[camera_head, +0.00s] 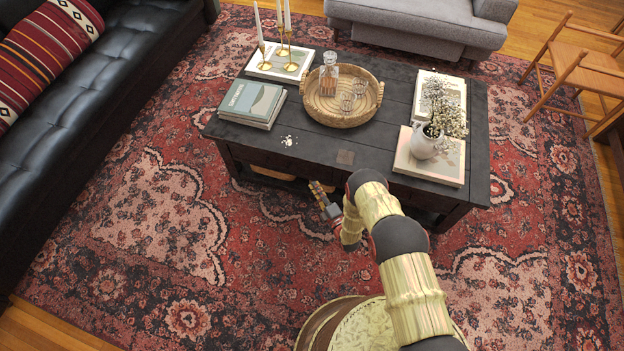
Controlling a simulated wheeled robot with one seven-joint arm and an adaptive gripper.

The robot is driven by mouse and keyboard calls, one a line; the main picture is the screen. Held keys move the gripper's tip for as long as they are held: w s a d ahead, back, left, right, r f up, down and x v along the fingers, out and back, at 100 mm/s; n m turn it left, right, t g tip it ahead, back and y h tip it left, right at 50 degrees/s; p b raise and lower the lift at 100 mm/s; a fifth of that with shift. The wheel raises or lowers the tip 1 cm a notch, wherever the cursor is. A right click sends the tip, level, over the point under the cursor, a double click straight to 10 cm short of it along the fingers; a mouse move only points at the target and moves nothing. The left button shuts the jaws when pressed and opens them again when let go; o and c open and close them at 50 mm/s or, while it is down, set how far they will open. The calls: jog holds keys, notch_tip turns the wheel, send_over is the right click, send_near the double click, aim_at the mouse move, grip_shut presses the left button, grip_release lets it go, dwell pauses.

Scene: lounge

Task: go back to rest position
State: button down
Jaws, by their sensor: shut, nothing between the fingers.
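My gripper (322,194) is at the end of my arm, near the middle of the picture, in front of the near edge of the dark coffee table (310,157). It looks shut, and nothing shows between its fingers. My arm reaches up from the bottom right and bends left at its end. The gap between my gripper and the table edge cannot be judged exactly from this view.
The table bears a woven tray (341,117) with a decanter and glasses, books (252,102), candlesticks (263,49) and a vase (427,143) of flowers. A black sofa (60,130), a grey sofa (420,22) and a wooden chair (570,60) surround it. The rug (150,260) is clear at front left.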

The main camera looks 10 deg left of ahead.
jog(key=p+v, duration=0.1)
jog(key=v, duration=0.3)
jog(key=shift+s+d, duration=0.25)
jog(key=shift+s, duration=0.05)
